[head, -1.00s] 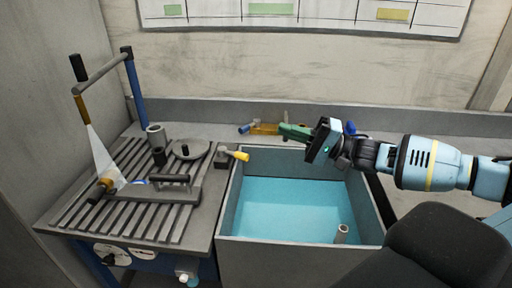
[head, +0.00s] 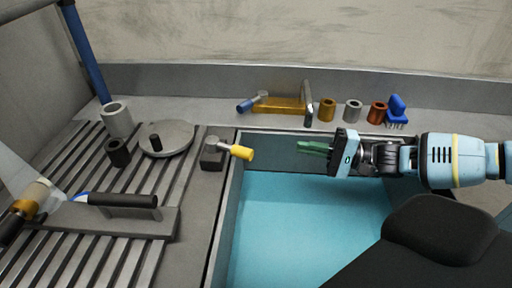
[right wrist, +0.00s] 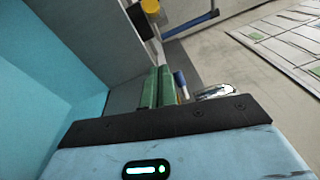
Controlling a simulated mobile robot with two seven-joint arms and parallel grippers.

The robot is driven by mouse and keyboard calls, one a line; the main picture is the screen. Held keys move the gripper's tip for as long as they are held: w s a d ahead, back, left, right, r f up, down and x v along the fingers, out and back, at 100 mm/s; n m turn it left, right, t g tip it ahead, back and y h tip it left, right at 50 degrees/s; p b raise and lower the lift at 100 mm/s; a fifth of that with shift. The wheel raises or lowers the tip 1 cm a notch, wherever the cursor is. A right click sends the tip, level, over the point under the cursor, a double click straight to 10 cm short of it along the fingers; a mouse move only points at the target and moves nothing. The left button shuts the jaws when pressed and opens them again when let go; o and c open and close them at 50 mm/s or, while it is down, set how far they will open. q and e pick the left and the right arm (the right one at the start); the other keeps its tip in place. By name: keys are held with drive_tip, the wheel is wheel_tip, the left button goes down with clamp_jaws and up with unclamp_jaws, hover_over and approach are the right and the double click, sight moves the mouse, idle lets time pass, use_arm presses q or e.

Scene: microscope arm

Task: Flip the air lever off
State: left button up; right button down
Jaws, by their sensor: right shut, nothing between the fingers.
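The air lever appears to be the short lever with a yellow tip (head: 242,152), mounted on a small dark block (head: 212,158) at the left edge of the basin. Its yellow tip points right and slightly towards me. My right gripper (head: 299,147) has green fingers, shut and empty, over the back part of the basin. The fingers point left at the yellow tip, at about its level in the head view, with a clear gap between. In the right wrist view, the green fingers (right wrist: 158,86) are together and the yellow tip (right wrist: 150,6) shows at the top edge. My left gripper is not in view.
The basin (head: 224,235) holds blue water. Left of it are a slatted bench (head: 190,215), a round plate (head: 172,140) and a bar with a black handle (head: 125,200).

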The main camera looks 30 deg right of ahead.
sight(231, 150)
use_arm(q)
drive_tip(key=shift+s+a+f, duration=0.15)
use_arm(e)
drive_tip(key=shift+f, duration=0.1)
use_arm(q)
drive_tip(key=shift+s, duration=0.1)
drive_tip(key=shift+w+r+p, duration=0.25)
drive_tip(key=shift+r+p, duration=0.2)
use_arm(e)
drive_tip(key=w+a+r, duration=0.1)
drive_tip(key=w+a, duration=0.3)
drive_tip(key=a, duration=0.6)
drive_tip(key=shift+w+a+r, duration=0.15)
drive_tip(key=shift+w+a, duration=0.15)
drive_tip(key=shift+w, duration=0.1)
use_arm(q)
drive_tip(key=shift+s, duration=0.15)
